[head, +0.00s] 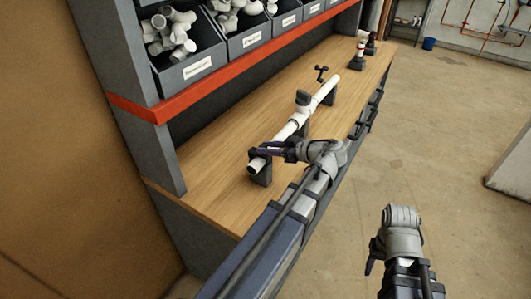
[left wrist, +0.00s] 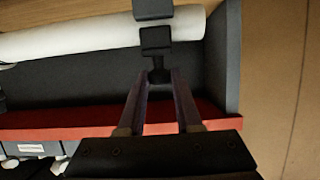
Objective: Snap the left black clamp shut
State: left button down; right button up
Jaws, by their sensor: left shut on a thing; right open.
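A white pipe (head: 282,137) lies along the wooden bench on dark supports. The left black clamp (head: 257,162) is at the pipe's near end, partly hidden by my left gripper (head: 275,149). In the left wrist view the black clamp (left wrist: 156,40) crosses the white pipe (left wrist: 80,38), and a short dark stem with a knob hangs from it. My left gripper (left wrist: 159,78) has its fingertips on either side of that knob, shut on it. Whether the clamp is latched cannot be seen. My right gripper (head: 372,259) is open and empty, off the bench at lower right.
Another black clamp (head: 303,98) stands on the pipe's middle, and a raised dark lever part (head: 321,74) is near its far end. A small stand (head: 361,50) is at the bench's far end. Bins of white fittings (head: 195,68) sit above a red shelf edge (head: 220,77).

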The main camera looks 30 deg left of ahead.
pick_arm(q)
jog(key=shift+d+f+y+b, duration=0.35)
jog(key=shift+f+y+b, duration=0.15)
jog(key=shift+b, duration=0.5)
pick_arm(e)
jog(key=shift+f, duration=1.5)
pick_arm(q)
jog(key=c, duration=0.6)
grip_release()
jog(key=shift+r, duration=0.1)
jog(key=p+v, duration=0.2)
jog(key=v, duration=0.5)
jog(key=shift+d, duration=0.4)
pick_arm(e)
notch_tip(320, 180, up, 2)
